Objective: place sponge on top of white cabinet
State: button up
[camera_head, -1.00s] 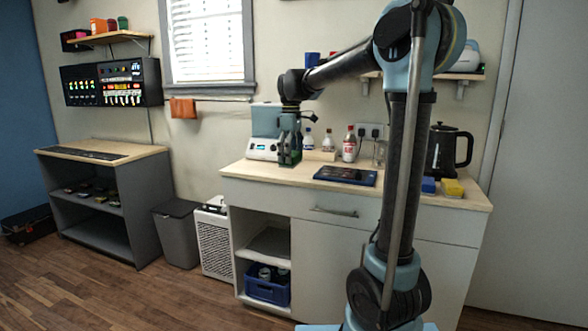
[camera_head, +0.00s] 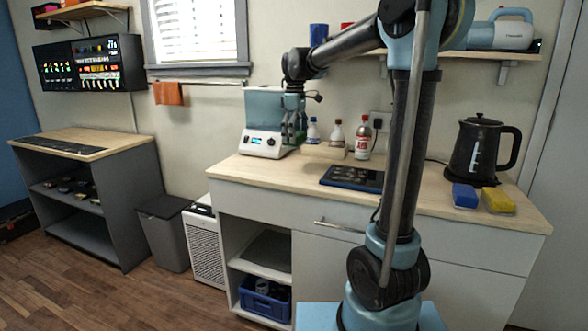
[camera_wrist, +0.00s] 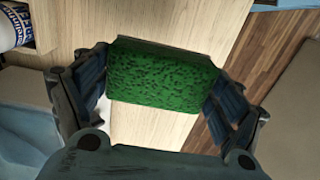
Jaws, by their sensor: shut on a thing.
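My gripper (camera_wrist: 158,92) is shut on a green sponge (camera_wrist: 162,72), which sits crosswise between its two dark fingers in the wrist view. In the head view my gripper (camera_head: 293,130) hangs low in front of the right side of a pale blue machine, above the wooden top at its back left. I cannot make out the sponge clearly there. The white cabinet (camera_head: 268,203) has a pale wooden top (camera_head: 290,170), a drawer with a handle, and an open lower part on the left. In the wrist view the wooden top (camera_wrist: 205,25) and floor lie below the sponge.
The pale blue machine (camera_head: 264,142), bottles (camera_head: 362,142), a dark tablet-like panel (camera_head: 350,178), a black kettle (camera_head: 478,150), a blue block (camera_head: 464,195) and a yellow block (camera_head: 497,201) stand on the top. The front left of the top is clear.

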jog(key=shift+w+f, duration=0.2)
jog(key=shift+f, duration=0.05)
send_over(295, 170)
jog(key=f, duration=0.4)
jog(key=shift+w+f, duration=0.2)
jog(key=shift+f, duration=0.15)
jog(key=shift+s+f, duration=0.1)
jog(key=shift+f, duration=2.3)
jog(key=o, duration=0.7)
jog(key=shift+f, duration=0.1)
jog(key=shift+o, duration=0.2)
notch_tip(295, 170, up, 12)
jog(key=shift+r, duration=0.15)
